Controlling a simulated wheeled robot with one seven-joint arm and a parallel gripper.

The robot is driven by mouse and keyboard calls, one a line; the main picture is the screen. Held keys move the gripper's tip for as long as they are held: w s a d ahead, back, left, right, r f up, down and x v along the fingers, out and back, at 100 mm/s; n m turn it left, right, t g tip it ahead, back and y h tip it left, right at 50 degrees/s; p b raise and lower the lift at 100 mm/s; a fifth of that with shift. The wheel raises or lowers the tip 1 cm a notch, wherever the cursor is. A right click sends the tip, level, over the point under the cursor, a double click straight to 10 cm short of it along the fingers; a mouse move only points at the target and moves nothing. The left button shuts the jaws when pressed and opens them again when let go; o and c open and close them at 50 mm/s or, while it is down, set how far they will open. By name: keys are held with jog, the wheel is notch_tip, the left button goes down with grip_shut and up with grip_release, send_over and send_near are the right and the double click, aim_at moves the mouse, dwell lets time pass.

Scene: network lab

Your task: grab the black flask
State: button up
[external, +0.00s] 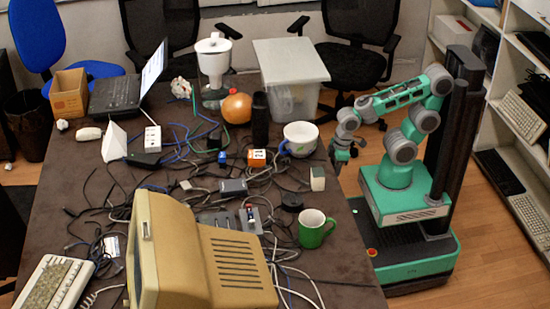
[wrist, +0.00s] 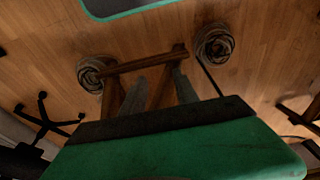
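The black flask (external: 261,119) stands upright on the table, between the orange round object and the white-and-blue cup. My gripper (external: 338,158) hangs just past the table's right edge, to the right of the flask and well apart from it. In the wrist view, my gripper (wrist: 159,75) shows two grey fingers spread apart with nothing between them. The flask does not show in the wrist view, which looks at the wooden floor.
The white-and-blue cup (external: 300,138) stands between the flask and my gripper. The orange round object (external: 236,108) and a translucent bin (external: 291,75) are close to the flask. Cables, adapters and a green mug (external: 314,229) crowd the table (external: 345,270).

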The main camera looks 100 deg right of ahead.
dwell(0.4)
jog(key=o, duration=1)
